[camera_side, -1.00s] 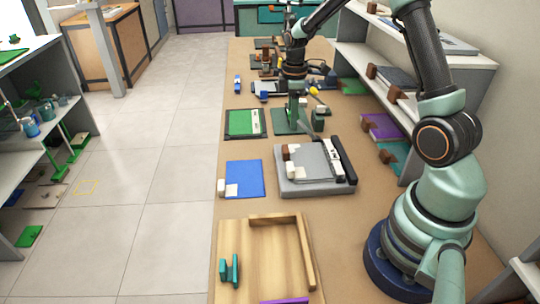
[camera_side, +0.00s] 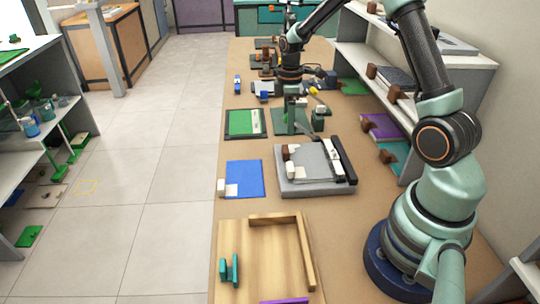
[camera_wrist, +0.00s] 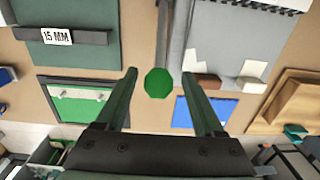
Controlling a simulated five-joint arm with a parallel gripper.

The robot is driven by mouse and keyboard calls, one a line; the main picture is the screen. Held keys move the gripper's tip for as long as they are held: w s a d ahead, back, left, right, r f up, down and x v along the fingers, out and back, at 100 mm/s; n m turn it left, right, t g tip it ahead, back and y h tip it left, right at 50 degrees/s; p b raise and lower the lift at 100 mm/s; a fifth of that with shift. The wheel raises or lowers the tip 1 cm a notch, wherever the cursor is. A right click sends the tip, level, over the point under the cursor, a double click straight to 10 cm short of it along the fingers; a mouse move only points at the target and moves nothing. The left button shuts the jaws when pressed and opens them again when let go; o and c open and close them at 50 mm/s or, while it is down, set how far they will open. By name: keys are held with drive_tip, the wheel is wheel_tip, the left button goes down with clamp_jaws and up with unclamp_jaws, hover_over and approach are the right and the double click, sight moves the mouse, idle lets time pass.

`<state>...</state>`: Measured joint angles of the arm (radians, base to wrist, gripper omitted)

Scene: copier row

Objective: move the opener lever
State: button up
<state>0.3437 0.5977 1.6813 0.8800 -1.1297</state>
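A green, roughly eight-sided knob (camera_wrist: 158,83) shows in the wrist view between my two fingers. I take it for the end of the opener lever. A grey bar (camera_wrist: 164,30) runs up the picture above it, but I cannot tell whether they join. My gripper (camera_wrist: 159,73) is open, with a gap between the knob and each finger. In the side view my gripper (camera_side: 291,112) points down over a dark green plate (camera_side: 281,125) at mid-bench.
Left of my gripper lies a green board (camera_side: 246,123). Nearer are a blue sheet (camera_side: 246,176) with pale blocks, a grey device (camera_side: 320,184) with a black bar, and a wooden tray (camera_side: 309,250). Shelves (camera_side: 455,62) stand along the right. Bare bench shows between the items.

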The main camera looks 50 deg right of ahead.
drive_tip(key=shift+r, duration=0.1)
drive_tip(key=shift+w+d+r, duration=0.1)
drive_tip(key=shift+r, duration=2.85)
drive_tip(key=s+a+r+m+t, duration=0.5)
drive_tip(key=s+a+r+m, duration=0.4)
drive_tip(key=s+a+r, duration=0.2)
drive_tip(key=s+a, duration=0.2)
drive_tip(key=a, duration=0.2)
drive_tip(key=shift+s+r+t, duration=0.35)
drive_tip(key=shift+t, duration=0.05)
